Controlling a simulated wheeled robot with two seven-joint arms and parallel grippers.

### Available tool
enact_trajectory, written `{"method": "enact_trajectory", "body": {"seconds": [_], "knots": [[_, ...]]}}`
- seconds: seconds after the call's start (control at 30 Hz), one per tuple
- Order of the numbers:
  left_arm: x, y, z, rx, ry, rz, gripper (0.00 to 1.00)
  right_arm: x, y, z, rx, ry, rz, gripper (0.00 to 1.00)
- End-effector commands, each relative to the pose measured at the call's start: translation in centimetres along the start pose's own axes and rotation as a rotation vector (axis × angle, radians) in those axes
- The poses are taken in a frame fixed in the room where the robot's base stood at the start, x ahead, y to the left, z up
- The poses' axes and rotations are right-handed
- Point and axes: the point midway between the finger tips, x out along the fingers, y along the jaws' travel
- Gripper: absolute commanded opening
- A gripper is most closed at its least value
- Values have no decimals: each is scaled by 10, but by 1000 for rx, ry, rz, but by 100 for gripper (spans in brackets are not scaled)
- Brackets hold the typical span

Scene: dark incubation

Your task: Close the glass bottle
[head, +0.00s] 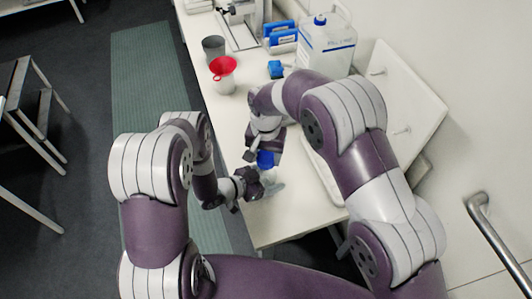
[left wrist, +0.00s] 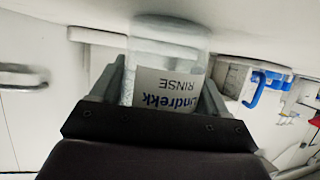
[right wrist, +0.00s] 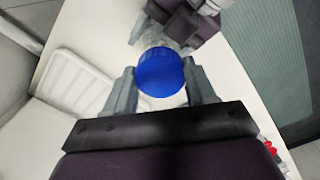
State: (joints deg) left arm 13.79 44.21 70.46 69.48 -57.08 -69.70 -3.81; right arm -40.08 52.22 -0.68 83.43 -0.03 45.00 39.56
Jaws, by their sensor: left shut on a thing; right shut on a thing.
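The clear glass bottle (left wrist: 165,48) has a white label reading RINSE, and it sits between the fingers of my left gripper (left wrist: 160,100) in the left wrist view. In the head view my left gripper (head: 262,186) holds the bottle (head: 275,188) over the table's near end. A blue cap (right wrist: 160,72) is between the fingers of my right gripper (right wrist: 162,88) in the right wrist view. In the head view the cap (head: 266,160) is just above the bottle, under my right gripper (head: 264,150). I cannot tell whether cap and bottle neck touch.
A white tray (right wrist: 85,80) lies beside my right gripper. The table's left edge is near.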

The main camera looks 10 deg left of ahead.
Motion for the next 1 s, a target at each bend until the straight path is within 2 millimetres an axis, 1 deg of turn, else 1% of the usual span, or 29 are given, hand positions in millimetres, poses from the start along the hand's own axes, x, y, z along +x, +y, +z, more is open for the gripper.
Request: {"method": "enact_trajectory", "body": {"seconds": [0.23, 0.53, 1.0], "knots": [[0, 0, 0, 1, 1, -1, 21, 2, 0, 0, 0, 0, 0, 27], [0, 0, 0, 1, 1, -1, 21, 17, 0, 0, 0, 0, 0, 27], [0, 0, 0, 1, 1, -1, 21, 18, 0, 0, 0, 0, 0, 27]]}}
